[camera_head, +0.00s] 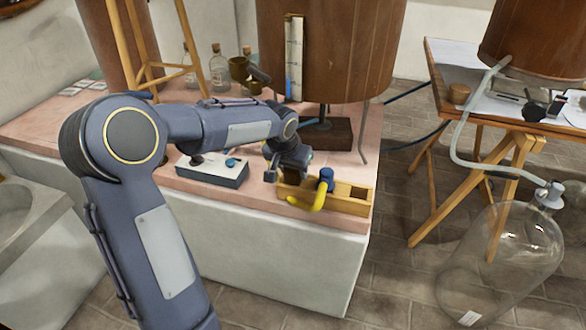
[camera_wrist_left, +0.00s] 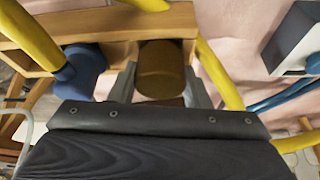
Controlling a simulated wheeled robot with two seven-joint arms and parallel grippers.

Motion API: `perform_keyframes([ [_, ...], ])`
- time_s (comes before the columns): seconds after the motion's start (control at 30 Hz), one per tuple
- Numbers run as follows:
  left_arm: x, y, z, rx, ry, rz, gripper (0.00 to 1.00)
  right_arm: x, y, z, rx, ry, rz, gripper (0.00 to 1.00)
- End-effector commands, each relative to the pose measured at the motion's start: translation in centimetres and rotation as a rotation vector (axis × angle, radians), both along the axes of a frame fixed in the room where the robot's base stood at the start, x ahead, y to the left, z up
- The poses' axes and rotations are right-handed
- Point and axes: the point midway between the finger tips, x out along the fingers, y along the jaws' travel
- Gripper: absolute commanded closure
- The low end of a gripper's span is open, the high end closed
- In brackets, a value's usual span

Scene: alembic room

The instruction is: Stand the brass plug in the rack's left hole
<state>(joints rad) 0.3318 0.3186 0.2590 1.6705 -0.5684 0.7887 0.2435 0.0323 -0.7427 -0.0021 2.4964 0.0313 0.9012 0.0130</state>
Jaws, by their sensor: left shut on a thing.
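The brass plug (camera_wrist_left: 160,68) is a brownish-gold cylinder in the left wrist view. My left gripper (camera_head: 288,172) is shut on it, one finger on each side, over the left end of the rack. In the head view the gripper hides the plug and the left hole. The wooden rack (camera_head: 348,205) lies near the table's front right corner; its wood also shows in the wrist view (camera_wrist_left: 120,22). I cannot tell how far the plug is inside the hole. My right gripper is not in view.
A blue cylinder (camera_head: 326,178) stands in the rack's middle, beside a yellow curved piece (camera_head: 312,202). A dark opening shows at the rack's right. A white-topped box (camera_head: 213,167) sits left of the gripper.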

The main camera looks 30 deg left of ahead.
Motion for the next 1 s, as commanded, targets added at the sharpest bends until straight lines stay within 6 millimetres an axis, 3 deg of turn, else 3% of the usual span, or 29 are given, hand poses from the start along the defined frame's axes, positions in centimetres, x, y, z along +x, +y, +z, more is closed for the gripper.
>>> perform_keyframes([
  [0.23,0.02,-0.02,-0.17,0.0,-0.001,0.0,0.83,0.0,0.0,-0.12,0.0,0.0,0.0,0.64],
  [0.27,0.02,-0.02,-0.17,0.0,-0.001,0.0,0.56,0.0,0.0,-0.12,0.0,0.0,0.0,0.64],
  [0.47,0.01,-0.02,-0.18,0.0,0.0,0.0,0.31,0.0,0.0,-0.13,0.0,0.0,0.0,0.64],
  [1.0,-0.01,-0.01,-0.21,0.0,0.001,0.0,0.31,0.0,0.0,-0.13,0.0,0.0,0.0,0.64],
])
